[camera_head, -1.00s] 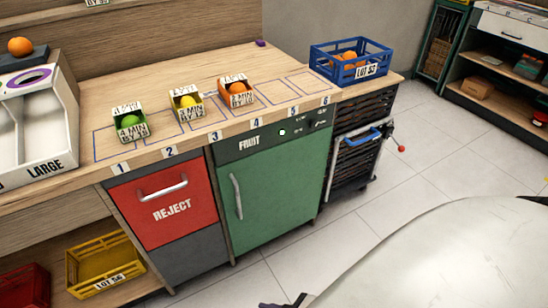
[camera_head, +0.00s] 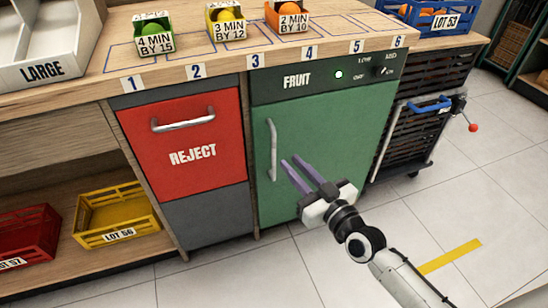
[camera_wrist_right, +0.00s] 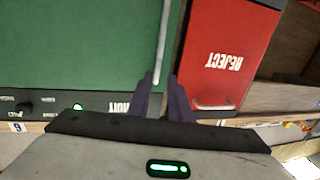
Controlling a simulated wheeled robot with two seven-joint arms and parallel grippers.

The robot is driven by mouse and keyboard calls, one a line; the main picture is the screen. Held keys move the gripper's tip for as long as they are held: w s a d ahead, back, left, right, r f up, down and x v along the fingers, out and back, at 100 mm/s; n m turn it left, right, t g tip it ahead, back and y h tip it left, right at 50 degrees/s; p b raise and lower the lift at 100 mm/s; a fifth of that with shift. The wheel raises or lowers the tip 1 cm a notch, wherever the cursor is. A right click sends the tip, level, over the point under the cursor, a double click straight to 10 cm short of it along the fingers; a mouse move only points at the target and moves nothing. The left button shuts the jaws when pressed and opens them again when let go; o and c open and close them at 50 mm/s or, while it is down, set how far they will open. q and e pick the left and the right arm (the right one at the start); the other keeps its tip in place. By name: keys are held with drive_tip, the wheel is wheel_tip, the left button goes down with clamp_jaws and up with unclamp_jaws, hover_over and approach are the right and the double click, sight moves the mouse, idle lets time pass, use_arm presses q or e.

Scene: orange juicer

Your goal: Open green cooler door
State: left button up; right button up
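The green cooler door (camera_head: 335,135) is shut under the panel marked FRUIT. Its vertical metal handle (camera_head: 273,150) is on the door's left side. My right gripper (camera_head: 290,162) is in front of the door, its purple fingers pointing up and left towards the handle and a little right of it in the head view. In the right wrist view the fingers (camera_wrist_right: 160,95) are apart, with the handle (camera_wrist_right: 163,40) beyond their tips, roughly in line with the gap. The gripper looks open and empty. My left gripper is not in view.
A red REJECT front (camera_head: 185,150) with its own handle is left of the cooler. A black crate stack (camera_head: 415,130) with a blue handle stands to the right. Yellow (camera_head: 115,215) and red (camera_head: 28,235) crates sit on the low shelf. The floor in front is clear.

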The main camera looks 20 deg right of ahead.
sight(275, 142)
drive_tip(key=x, duration=0.3)
drive_tip(key=b+x, duration=0.1)
drive_tip(key=x, duration=0.3)
drive_tip(key=b+x, duration=0.1)
drive_tip(key=x, duration=0.2)
drive_tip(key=shift+w+d+r, duration=0.25)
drive_tip(key=shift+w, duration=0.15)
drive_tip(key=shift+c, duration=0.2)
clamp_jaws()
